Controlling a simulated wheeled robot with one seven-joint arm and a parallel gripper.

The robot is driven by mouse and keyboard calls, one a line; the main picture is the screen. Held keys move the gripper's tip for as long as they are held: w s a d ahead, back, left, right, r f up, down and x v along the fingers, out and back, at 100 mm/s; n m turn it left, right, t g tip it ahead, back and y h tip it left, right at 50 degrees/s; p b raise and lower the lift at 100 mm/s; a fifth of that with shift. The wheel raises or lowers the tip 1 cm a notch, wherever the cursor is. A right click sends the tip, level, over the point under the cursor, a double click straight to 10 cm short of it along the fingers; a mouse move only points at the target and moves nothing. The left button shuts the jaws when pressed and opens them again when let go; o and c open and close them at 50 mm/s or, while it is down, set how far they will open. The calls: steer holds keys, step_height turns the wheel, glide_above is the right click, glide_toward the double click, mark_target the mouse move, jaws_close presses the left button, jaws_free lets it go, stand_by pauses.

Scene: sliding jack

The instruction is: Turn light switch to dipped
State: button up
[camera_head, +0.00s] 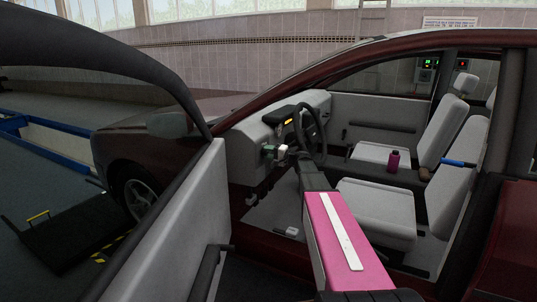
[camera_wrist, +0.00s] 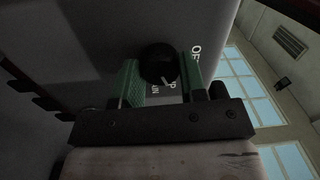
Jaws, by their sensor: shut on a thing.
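The light switch is a round black knob (camera_wrist: 158,62) on the grey dashboard panel (camera_wrist: 100,30) in the wrist view. White lettering shows around it: "OFF" at its right, and partly covered letters, one a "P", below it. A short white mark on the knob points to the lower right, towards the partly covered letters. My gripper (camera_wrist: 160,78) is shut on the knob, with one green finger pad on each side. In the head view, my gripper (camera_head: 273,151) is at the driver-side end of the dashboard, where the knob is too small to make out.
The open car door (camera_head: 170,235) stands left of my arm. The steering wheel (camera_head: 312,133) is just right of my gripper.

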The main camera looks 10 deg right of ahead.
steer(key=o, duration=0.9)
steer(key=shift+d, duration=0.1)
steer(key=v, duration=1)
steer(key=shift+s+d, duration=0.25)
steer(key=shift+f, duration=0.1)
steer(key=s+a+f+n+g+h, duration=0.1)
steer(key=s+a+f+g+h, duration=0.2)
steer(key=s+a+f, duration=0.35)
steer(key=s+a+f+n+g+h, duration=0.2)
steer(key=s+a+f+g+h, duration=0.15)
steer(key=s+f, duration=0.5)
steer(key=s+f+n+g+h, duration=0.1)
steer(key=s+f+h, duration=0.2)
steer(key=s, duration=0.2)
steer(key=s+f+g+h, duration=0.1)
steer(key=s+f+h, duration=0.1)
steer(key=s+f, duration=0.2)
steer(key=s+d+f+n+g+h, duration=0.1)
steer(key=s+f+g+h, duration=0.1)
steer(key=s, duration=0.5)
steer(key=shift+s+f+n+h, duration=0.15)
steer(key=shift+f+n+h, duration=0.15)
steer(key=shift+f+h, duration=0.5)
